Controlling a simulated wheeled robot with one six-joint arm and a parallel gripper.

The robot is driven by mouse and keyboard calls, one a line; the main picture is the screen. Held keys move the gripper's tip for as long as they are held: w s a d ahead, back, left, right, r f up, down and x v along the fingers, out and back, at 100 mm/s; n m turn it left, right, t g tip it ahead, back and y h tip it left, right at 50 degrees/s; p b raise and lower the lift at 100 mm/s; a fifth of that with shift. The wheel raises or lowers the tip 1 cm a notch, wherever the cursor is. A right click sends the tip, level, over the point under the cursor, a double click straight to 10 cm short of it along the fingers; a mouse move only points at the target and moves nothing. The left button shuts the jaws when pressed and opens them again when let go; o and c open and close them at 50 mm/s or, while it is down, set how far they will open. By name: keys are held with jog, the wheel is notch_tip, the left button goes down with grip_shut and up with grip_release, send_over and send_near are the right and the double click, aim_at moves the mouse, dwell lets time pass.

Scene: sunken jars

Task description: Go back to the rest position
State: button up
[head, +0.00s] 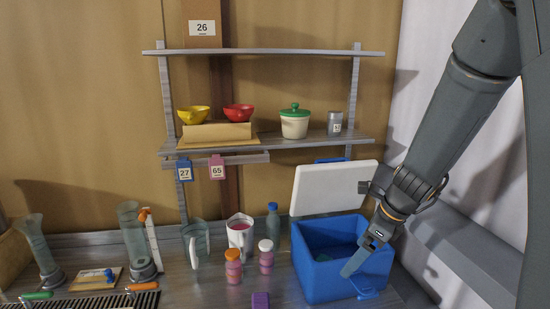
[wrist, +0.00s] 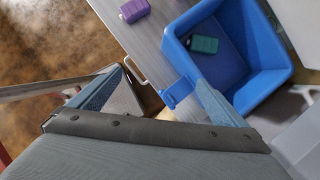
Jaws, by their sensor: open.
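My gripper (head: 352,266) is in front of the blue cooler box (head: 313,282), near its right front side in the head view. In the wrist view my gripper (wrist: 162,76) has its two fingers spread apart with nothing between them. The blue box (wrist: 273,88) stands beyond the right finger, and its blue latch (wrist: 177,92) shows close to that finger. A dark green block (wrist: 203,44) lies inside the box. The box's white lid (head: 333,187) stands open. My arm reaches down from the upper right of the head view.
A purple block (head: 260,300) lies on the counter left of the box. Two capped jars (head: 233,267), a bottle (head: 273,225), a pitcher (head: 240,232) and glass vessels stand further left. A shelf (head: 270,145) with bowls (head: 238,111) and a green-lidded pot (head: 294,124) is behind.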

jog(key=s+f+n+h+b, duration=0.1)
jog(key=s+f+n+b, duration=0.2)
jog(key=n, duration=0.5)
jog(key=s+a+f+n+h+b, duration=0.1)
jog(key=s+f+n+b, duration=0.2)
jog(key=n, duration=0.5)
jog(key=s+a+f+n+g+h+b, duration=0.1)
jog(key=s+f+n+b, duration=0.2)
jog(key=s+n+b, duration=0.2)
jog(key=s+n, duration=0.1)
jog(key=n, duration=0.2)
jog(key=shift+s+f+n+h, duration=0.15)
jog(key=shift+s+n+h, duration=0.15)
jog(key=shift+s+n, duration=0.1)
